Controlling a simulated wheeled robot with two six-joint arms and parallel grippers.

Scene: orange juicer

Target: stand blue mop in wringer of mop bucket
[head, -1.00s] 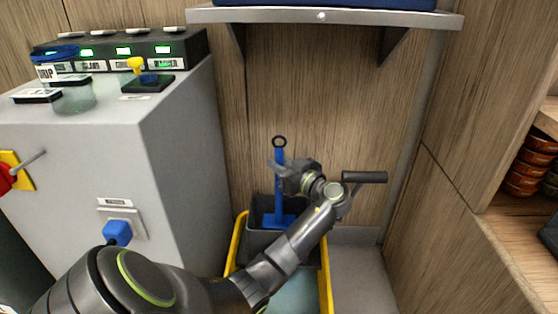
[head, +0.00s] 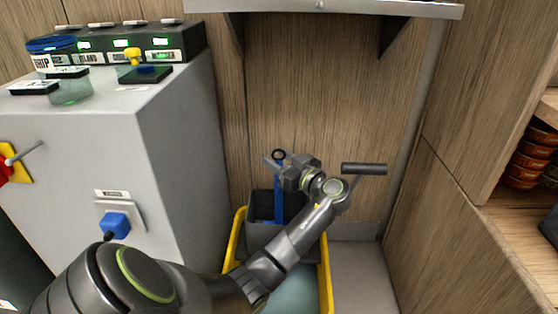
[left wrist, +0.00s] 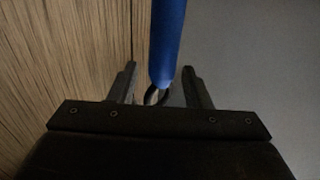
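The blue mop (head: 278,203) stands about upright, with its lower end inside the grey wringer (head: 258,203) of the yellow mop bucket (head: 236,240). A dark ring tops its handle. My left gripper (head: 273,164) is at the top of the handle, just below the ring. In the left wrist view the blue handle (left wrist: 167,40) lies between the spread fingers of my left gripper (left wrist: 158,82), with a gap on its left side. The gripper looks open around it. My forearm hides part of the bucket and wringer. My right gripper is out of view.
A grey cabinet (head: 180,150) stands close on the left, with a blue plug (head: 115,225) on its side. A metal shelf (head: 330,8) hangs above. A wood wall is behind, and wooden shelving (head: 500,240) is on the right. Bare floor (head: 360,275) lies right of the bucket.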

